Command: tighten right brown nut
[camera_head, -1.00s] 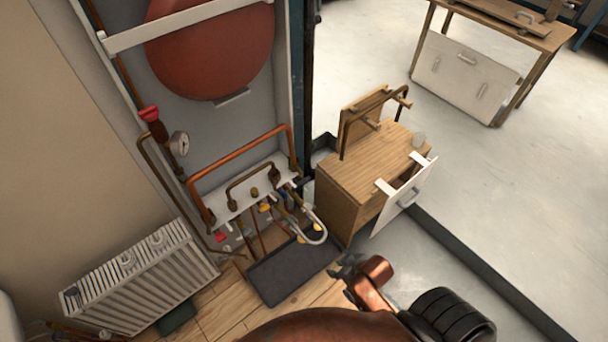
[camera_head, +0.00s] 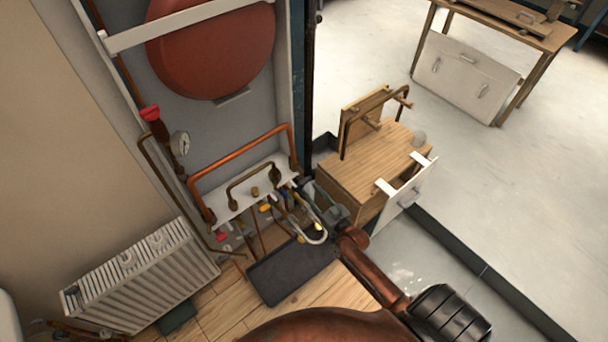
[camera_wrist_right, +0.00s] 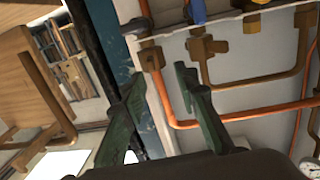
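The right brown nut (camera_wrist_right: 152,57) shows in the right wrist view, at the end of an orange copper pipe (camera_wrist_right: 164,105) by the white shelf. My right gripper (camera_wrist_right: 158,88) is open, its two green-grey fingers apart with nothing visible between them. The nut appears ahead of the gap, and I see no contact. In the head view the right gripper (camera_head: 312,192) is at the right end of the white pipe shelf (camera_head: 222,212), beside the wooden cabinet. The nut is hard to make out there. My left gripper is not in view.
The wooden cabinet (camera_head: 370,165) with an open white drawer stands close to my right arm. A blue-black frame post (camera_wrist_right: 130,60) runs beside the fingers. A radiator (camera_head: 140,280) stands left.

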